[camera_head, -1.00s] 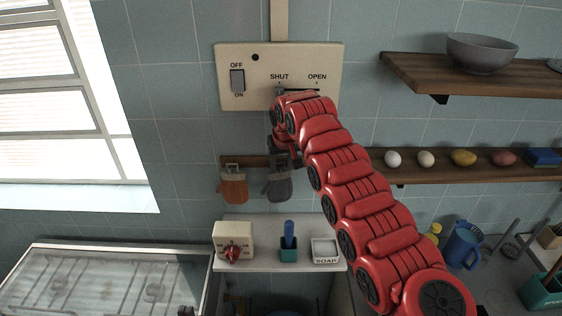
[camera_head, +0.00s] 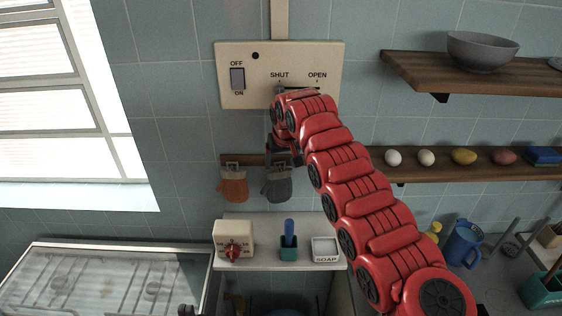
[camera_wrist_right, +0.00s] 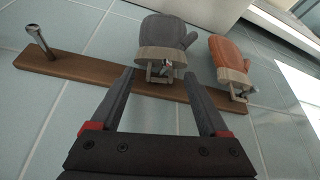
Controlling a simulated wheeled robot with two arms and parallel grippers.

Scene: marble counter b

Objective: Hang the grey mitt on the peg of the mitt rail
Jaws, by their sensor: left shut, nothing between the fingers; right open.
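The grey mitt (camera_head: 277,184) hangs cuff up below the wooden mitt rail (camera_head: 229,160). In the right wrist view the grey mitt (camera_wrist_right: 166,35) appears upside down. The loop on its cuff sits at the middle peg (camera_wrist_right: 167,68) and appears to be around it. My right gripper (camera_wrist_right: 160,73) is open, its two fingers apart on either side of that loop and peg, with nothing gripped. In the head view my right arm partly hides the rail there. My left gripper (camera_head: 186,311) barely shows at the bottom edge, shut and empty.
An orange mitt (camera_head: 234,187) hangs beside the grey one; a bare peg (camera_wrist_right: 33,36) stands at the rail's other end. A switch panel (camera_head: 229,55) is above, a shelf with a soap dish (camera_head: 325,247) below. Wooden shelves (camera_head: 440,165) are at the right.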

